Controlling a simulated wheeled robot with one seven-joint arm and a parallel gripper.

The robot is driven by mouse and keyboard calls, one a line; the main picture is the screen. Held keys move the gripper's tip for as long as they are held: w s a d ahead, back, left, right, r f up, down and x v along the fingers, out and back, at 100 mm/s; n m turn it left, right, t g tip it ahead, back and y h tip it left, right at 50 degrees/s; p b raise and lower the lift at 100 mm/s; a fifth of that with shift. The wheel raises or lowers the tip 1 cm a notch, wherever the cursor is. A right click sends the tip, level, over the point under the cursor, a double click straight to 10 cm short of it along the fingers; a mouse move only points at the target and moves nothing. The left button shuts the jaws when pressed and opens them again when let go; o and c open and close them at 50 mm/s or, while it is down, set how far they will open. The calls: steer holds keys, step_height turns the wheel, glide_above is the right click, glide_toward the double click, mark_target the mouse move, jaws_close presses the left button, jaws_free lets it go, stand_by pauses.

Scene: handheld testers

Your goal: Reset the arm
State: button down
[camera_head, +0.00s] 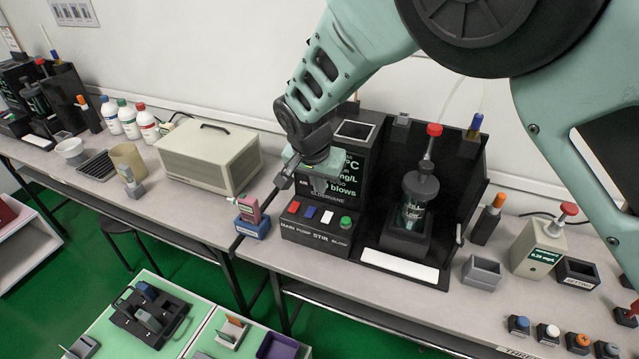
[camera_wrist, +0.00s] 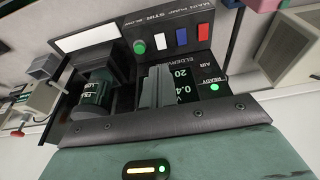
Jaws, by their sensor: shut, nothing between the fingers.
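My arm reaches in from the upper right in the head view. The tester's panel with red, blue, white and green buttons lies below my gripper in the head view. The gripper appears apart from the buttons.
A beige box (camera_head: 205,155) stands left of the tester. A pink handheld tester (camera_head: 248,208) sits in a blue holder. A glass vessel with a dark lid (camera_head: 420,188) stands right of the screen. A grey cup (camera_head: 481,272) and a beige meter (camera_head: 538,248) are further right.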

steer(key=s+d+r+n+g, duration=0.1)
steer(key=s+d+r+n, duration=0.2)
steer(key=s+d, duration=0.3)
steer(key=s+d+r+n+g+y, duration=0.1)
steer(key=s+d+r+n, duration=0.3)
steer(key=s, duration=1)
steer(key=s+d+r+n+g, duration=0.1)
steer(key=s+d+r+n, duration=0.3)
steer(key=s+d, duration=0.4)
steer(key=shift+s+r+y, duration=0.3)
steer(key=shift+s+r, duration=0.15)
steer(key=shift+s, duration=0.45)
